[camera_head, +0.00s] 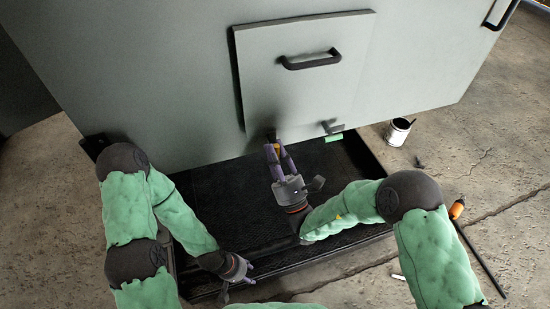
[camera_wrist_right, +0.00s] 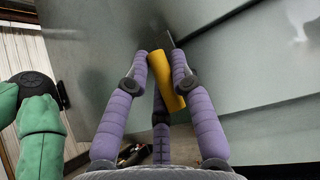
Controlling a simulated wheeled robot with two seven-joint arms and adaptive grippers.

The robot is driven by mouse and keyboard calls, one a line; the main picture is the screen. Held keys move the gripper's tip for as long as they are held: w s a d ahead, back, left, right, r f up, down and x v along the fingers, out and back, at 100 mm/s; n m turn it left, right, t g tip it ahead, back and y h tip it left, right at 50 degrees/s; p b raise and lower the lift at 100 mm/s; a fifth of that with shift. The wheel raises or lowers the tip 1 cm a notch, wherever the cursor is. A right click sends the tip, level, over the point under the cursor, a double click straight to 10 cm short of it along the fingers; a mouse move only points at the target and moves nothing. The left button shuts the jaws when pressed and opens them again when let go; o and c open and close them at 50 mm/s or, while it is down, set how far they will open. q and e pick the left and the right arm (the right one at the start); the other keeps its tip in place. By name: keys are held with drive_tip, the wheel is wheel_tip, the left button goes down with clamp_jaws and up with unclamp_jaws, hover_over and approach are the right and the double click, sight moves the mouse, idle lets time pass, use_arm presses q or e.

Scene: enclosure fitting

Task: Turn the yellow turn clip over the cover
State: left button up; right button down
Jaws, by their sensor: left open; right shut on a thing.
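The grey-green cover (camera_head: 305,65) with a black bar handle (camera_head: 311,59) stands against the front of the large grey enclosure. My right gripper (camera_head: 274,149) is at the cover's lower left edge, with its purple fingers pointing up at it. It is shut on the yellow turn clip (camera_wrist_right: 167,80), which sits between the fingers in the right wrist view and looks tilted there. In the head view the fingers hide most of the clip. A green clip (camera_head: 334,137) with a dark mount is at the cover's lower right. My left gripper (camera_head: 238,283) is open and empty, low over the black mat's front edge.
A black ribbed tray mat (camera_head: 225,180) lies on the floor below the enclosure. A white can (camera_head: 398,131) stands to its right, with a small dark piece (camera_head: 419,163) nearby. An orange-handled tool (camera_head: 457,208) lies farther right. Concrete floor on the right is mostly clear.

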drive_tip(key=shift+f+m+h+b, duration=0.1)
drive_tip(key=shift+m+h+b, duration=0.2)
drive_tip(key=shift+m+h, duration=0.2)
drive_tip(key=shift+w+t, duration=0.1)
drive_tip(key=shift+t, duration=0.2)
drive_tip(key=c, duration=1.1)
unclamp_jaws()
drive_tip(key=shift+c, duration=0.2)
drive_tip(key=shift+o, duration=0.5)
drive_tip(key=shift+w+a, duration=0.1)
drive_tip(key=v, duration=0.7)
drive_tip(key=shift+s, duration=0.2)
drive_tip(key=shift+f, duration=0.1)
